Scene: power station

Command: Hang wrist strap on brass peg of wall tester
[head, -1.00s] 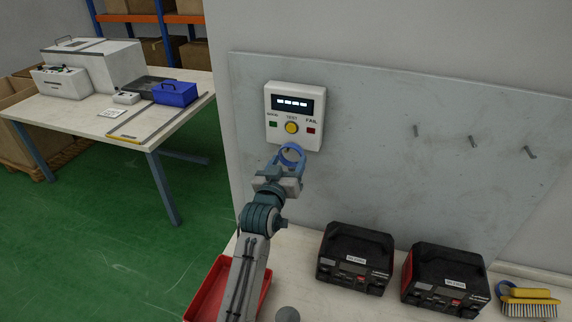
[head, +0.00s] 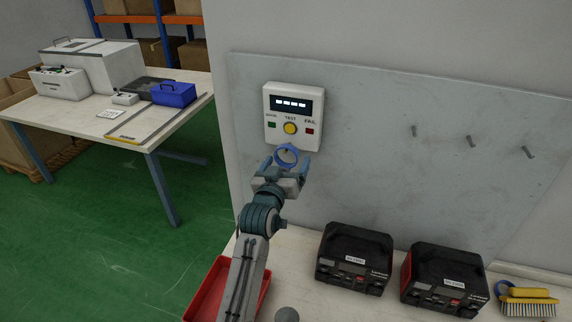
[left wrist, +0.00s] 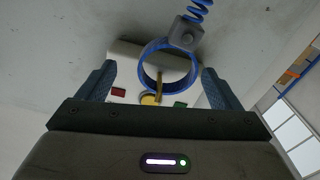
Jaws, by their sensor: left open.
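The white wall tester (head: 303,140) is fixed to the grey panel, with its display lit and a yellow button in the middle. The blue wrist strap (head: 276,154) is a ring just below the tester. In the left wrist view the strap (left wrist: 143,73) has a grey clasp and a coiled blue cord, and the brass peg (left wrist: 159,86) shows inside the ring's opening. The strap seems to be around the peg. My left gripper (head: 285,170) is open, with one finger on each side of the strap and gaps between. My right gripper is not in view.
Three bare hooks (head: 471,142) stick out of the panel (head: 380,185) at the right. Two black instrument cases (head: 352,258) and a yellow brush (head: 528,295) stand on the bench. A red tray (head: 209,292) is beneath my left arm.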

